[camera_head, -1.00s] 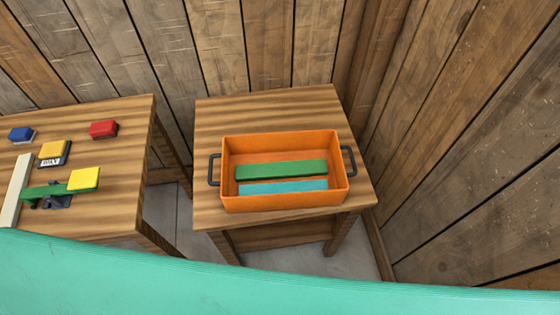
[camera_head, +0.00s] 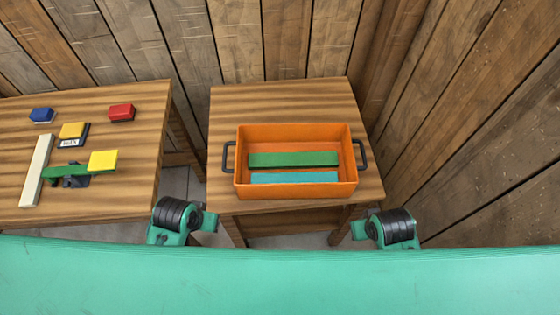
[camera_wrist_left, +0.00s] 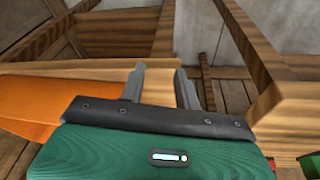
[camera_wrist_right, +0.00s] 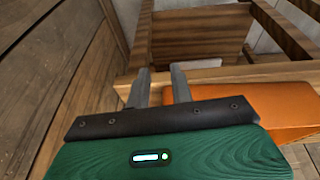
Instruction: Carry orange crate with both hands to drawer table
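The orange crate (camera_head: 297,191) stands upright on a small wooden table (camera_head: 280,100), with dark handles at its left and right ends. It holds a green bar (camera_head: 293,160) and a teal bar (camera_head: 293,178). Parts of my two arms show low in the head view, nearer than the crate, one on each side. My left gripper (camera_wrist_left: 160,78) is open and empty, with the orange crate (camera_wrist_left: 30,102) beside it at left. My right gripper (camera_wrist_right: 159,80) is open and empty, with the orange crate (camera_wrist_right: 285,108) beside it at right. I cannot tell which table is the drawer table.
A second wooden table (camera_head: 110,195) at left holds a blue block (camera_head: 42,114), a red block (camera_head: 121,112), yellow blocks, a pale bar (camera_head: 36,170) and a green beam. A gap separates the tables. Plank walls close the back and right side.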

